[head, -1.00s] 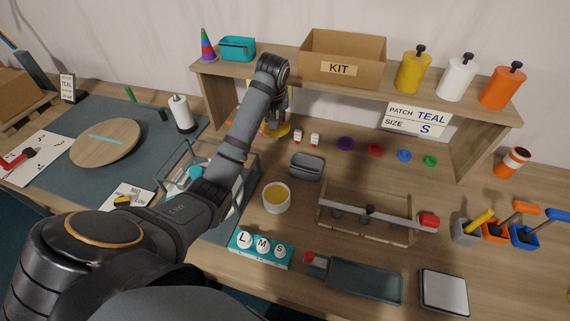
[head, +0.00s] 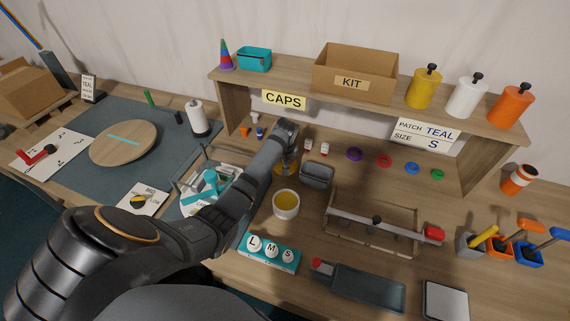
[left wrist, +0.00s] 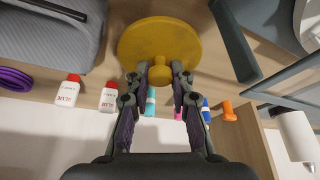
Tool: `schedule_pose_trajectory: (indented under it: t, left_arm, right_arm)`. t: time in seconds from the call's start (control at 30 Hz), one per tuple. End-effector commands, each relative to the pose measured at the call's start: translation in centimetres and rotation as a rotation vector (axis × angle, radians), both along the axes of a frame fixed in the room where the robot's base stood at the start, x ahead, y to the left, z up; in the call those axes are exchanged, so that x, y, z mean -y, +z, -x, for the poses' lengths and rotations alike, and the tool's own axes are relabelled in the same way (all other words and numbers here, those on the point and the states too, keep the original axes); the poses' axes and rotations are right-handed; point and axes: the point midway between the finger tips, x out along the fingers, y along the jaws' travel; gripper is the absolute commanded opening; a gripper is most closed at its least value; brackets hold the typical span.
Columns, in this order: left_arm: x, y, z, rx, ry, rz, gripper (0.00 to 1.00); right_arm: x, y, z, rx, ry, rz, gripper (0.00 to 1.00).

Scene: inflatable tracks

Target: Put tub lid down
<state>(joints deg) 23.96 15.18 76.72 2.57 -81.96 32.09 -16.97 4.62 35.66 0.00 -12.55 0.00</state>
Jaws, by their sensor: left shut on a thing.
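My left gripper (left wrist: 160,85) is shut on the knob of a round yellow lid (left wrist: 150,40), which fills the top middle of the left wrist view. In the head view my left arm partly hides the lid, which sits just behind the tub. The tub (head: 286,211) is a small white round pot with yellow contents, standing open on the bench. I cannot tell whether the lid touches the bench. My right gripper is not in view.
The L M S block (head: 267,262) lies in front of the tub.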

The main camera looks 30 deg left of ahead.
Motion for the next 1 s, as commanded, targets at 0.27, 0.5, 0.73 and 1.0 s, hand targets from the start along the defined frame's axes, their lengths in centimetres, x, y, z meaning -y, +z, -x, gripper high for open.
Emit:
schedule_pose_trajectory:
  t: [0.27,0.5,0.73,1.0]
  left_arm:
    - [0.0,-3.0,0.1,-0.001,0.0,0.0,0.01]
    - [0.0,-3.2,0.1,-0.002,0.0,0.0,0.01]
    - [0.0,-3.2,0.1,-0.002,0.0,0.0,0.45]
    - [0.0,-3.1,0.1,-0.002,0.0,0.0,0.45]
  right_arm:
    - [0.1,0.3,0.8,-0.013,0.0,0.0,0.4]
    - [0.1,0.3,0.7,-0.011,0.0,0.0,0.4]
    - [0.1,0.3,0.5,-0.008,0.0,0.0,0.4]
    - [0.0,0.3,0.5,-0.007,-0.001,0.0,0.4]
